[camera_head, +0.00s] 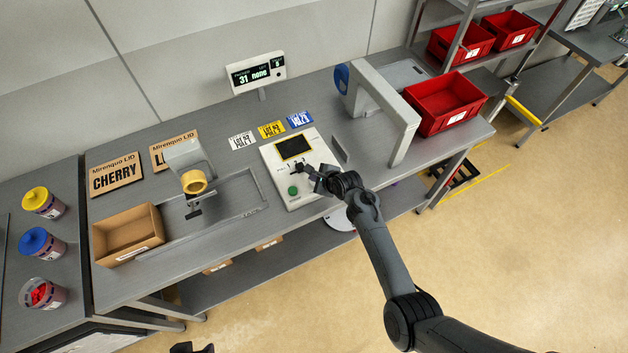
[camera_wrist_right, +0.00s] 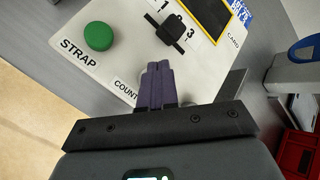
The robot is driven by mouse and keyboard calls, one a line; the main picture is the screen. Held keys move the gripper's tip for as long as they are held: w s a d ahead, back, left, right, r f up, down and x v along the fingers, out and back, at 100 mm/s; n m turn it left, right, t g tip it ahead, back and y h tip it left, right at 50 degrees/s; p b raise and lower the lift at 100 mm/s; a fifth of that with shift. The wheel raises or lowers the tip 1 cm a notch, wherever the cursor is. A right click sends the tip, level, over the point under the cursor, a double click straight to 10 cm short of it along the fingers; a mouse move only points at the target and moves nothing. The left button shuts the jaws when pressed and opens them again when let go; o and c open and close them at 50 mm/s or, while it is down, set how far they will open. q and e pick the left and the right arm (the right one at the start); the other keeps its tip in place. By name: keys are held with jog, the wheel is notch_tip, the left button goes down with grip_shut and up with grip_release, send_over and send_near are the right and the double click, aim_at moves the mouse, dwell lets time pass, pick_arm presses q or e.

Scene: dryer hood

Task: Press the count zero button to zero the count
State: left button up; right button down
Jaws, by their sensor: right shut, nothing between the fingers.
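The white control panel (camera_head: 297,165) lies on the grey bench, with a dark screen (camera_head: 294,147) and a green button (camera_head: 293,190). In the right wrist view, the green button (camera_wrist_right: 98,36) is labelled STRAP, and a black selector knob (camera_wrist_right: 173,27) stands between marks 1 and 3. A label reading COUNT (camera_wrist_right: 125,91) is partly covered. The count zero button itself is hidden behind my fingers. My right gripper (camera_head: 311,172) is shut and empty over the panel's right side; its fingertips (camera_wrist_right: 158,68) cannot be judged touching or apart. A dark part at the head view's bottom edge (camera_head: 190,348) is probably my left gripper.
A display (camera_head: 256,72) reading "31 none" stands behind the panel. Three cards, white, yellow and blue, lie behind it. A grey arch machine (camera_head: 385,110) and a red bin (camera_head: 446,103) stand right.

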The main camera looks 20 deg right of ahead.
jog(key=shift+f, duration=0.2)
jog(key=shift+f+b, duration=0.45)
jog(key=shift+f, duration=0.2)
dwell(0.6)
jog(key=shift+r, duration=0.2)
jog(key=shift+r+p, duration=1.1)
jog(key=shift+p, duration=0.3)
notch_tip(320, 180, up, 5)
jog(key=p, duration=0.5)
